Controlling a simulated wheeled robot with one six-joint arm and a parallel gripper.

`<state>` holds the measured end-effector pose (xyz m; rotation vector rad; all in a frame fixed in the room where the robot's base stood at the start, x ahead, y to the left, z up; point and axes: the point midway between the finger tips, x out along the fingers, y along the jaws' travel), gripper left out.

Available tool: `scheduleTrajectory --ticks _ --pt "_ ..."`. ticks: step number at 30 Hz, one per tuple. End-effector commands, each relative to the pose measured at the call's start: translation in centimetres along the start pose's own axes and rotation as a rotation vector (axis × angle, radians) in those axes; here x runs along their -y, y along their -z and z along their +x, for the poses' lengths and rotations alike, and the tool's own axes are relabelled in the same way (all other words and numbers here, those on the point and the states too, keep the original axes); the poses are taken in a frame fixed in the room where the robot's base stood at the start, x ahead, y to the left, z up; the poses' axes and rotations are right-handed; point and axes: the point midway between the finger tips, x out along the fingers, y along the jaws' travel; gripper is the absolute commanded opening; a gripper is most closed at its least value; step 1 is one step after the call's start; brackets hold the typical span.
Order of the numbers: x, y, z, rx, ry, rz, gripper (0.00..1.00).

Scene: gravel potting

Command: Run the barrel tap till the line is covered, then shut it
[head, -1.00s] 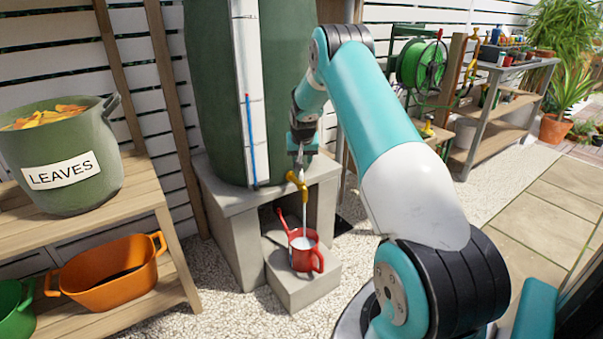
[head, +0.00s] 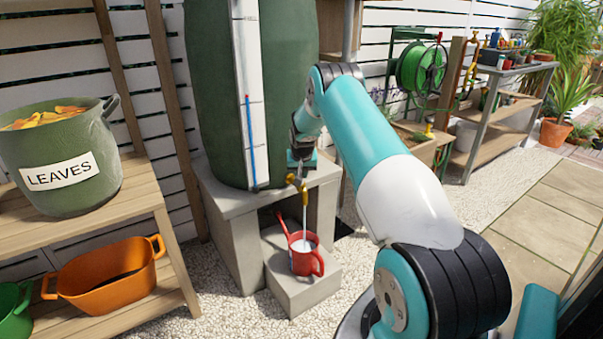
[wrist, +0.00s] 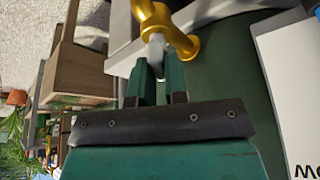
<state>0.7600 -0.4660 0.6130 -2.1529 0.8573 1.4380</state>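The green barrel (head: 212,90) stands on a concrete stand, with a brass tap (head: 304,187) low on its side. A thin stream of water falls from the tap into a red jug (head: 305,262) below. Pale water shows inside the jug; I cannot make out a line in it. My gripper (head: 297,178) is at the tap. In the wrist view, my gripper's two fingers (wrist: 159,75) are close together around the tap's grey lever (wrist: 157,52), beside the brass tap body (wrist: 165,28). The fingertips' contact is partly hidden.
The jug stands on a low concrete block (head: 300,292). A wooden shelf (head: 140,210) at left holds a green pot labelled LEAVES (head: 65,155) and an orange tub (head: 108,275). A hose reel (head: 420,66) and workbench (head: 500,75) are behind at right. Paving at right is clear.

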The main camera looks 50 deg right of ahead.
Motion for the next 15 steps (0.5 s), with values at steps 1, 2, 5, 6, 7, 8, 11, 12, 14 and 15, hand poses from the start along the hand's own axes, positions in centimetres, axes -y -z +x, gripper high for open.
scheduleTrajectory --ticks 1,2,5,6,7,8,11,12,14,15 --pt "-0.03 -0.01 -0.01 0.000 -0.001 0.000 0.00" --pt "-0.03 0.00 -0.01 0.000 -0.001 0.000 0.00" --pt "-0.02 -0.01 -0.01 0.000 -0.003 0.005 0.00" --pt "-0.02 -0.01 -0.02 0.000 -0.005 0.009 0.00" --pt "-0.02 0.00 -0.02 0.000 -0.006 0.013 0.00" --pt "-0.01 -0.01 -0.02 0.001 -0.009 0.020 0.00" --pt "0.03 -0.01 -0.02 0.001 -0.021 0.049 0.00" --pt "0.04 -0.02 -0.02 0.001 -0.029 0.067 0.00" --pt "0.09 -0.05 -0.01 0.002 -0.041 0.097 0.00" --pt "0.10 -0.05 0.00 0.002 -0.051 0.120 0.00"
